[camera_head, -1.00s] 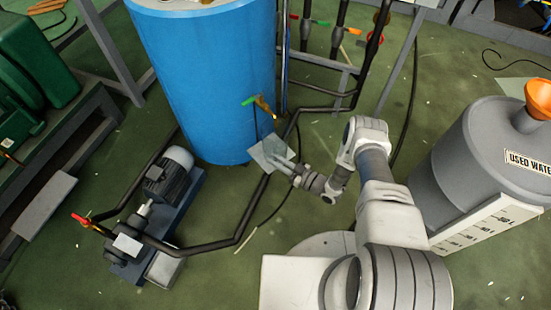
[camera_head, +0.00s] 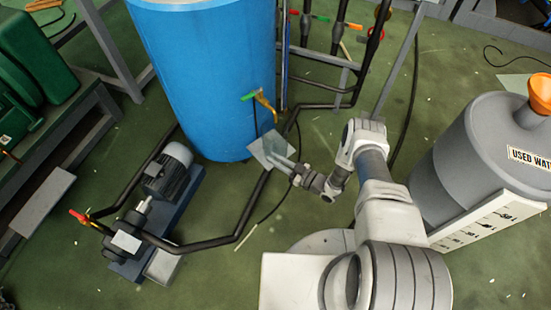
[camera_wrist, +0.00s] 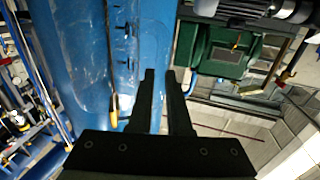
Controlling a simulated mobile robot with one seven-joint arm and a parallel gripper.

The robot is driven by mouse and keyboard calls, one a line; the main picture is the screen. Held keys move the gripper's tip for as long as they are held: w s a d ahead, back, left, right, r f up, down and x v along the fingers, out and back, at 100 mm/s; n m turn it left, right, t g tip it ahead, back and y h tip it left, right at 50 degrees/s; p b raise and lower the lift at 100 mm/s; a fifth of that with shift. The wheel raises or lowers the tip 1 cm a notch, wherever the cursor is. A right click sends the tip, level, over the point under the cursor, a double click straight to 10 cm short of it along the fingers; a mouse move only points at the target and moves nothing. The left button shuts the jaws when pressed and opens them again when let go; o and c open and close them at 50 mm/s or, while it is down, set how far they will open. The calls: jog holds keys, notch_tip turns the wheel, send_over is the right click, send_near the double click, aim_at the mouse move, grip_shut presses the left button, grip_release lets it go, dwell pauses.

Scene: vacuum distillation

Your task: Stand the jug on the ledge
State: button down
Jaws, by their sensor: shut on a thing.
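The jug (camera_head: 267,129) is clear and hard to make out in the head view, in front of the blue tank under its tap. In the wrist view the jug (camera_wrist: 84,75) is a see-through outline left of the fingers. My gripper (camera_head: 282,163) is shut on it; the fingers also show in the wrist view (camera_wrist: 165,78). The ledge (camera_head: 262,152) is a small pale plate at the tank's lower front, partly behind the jug and gripper. I cannot tell whether the jug's base touches the ledge.
The blue tank (camera_head: 200,70) has a tap (camera_head: 264,102) with a green handle just above the jug. A dark pipe (camera_head: 250,205) runs past the ledge to a pump (camera_head: 168,175) on the left. A grey used-water barrel (camera_head: 470,150) stands at the right.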

jog(key=shift+f, duration=0.1)
jog(key=c, duration=0.8)
grip_release()
jog(key=shift+d, duration=0.1)
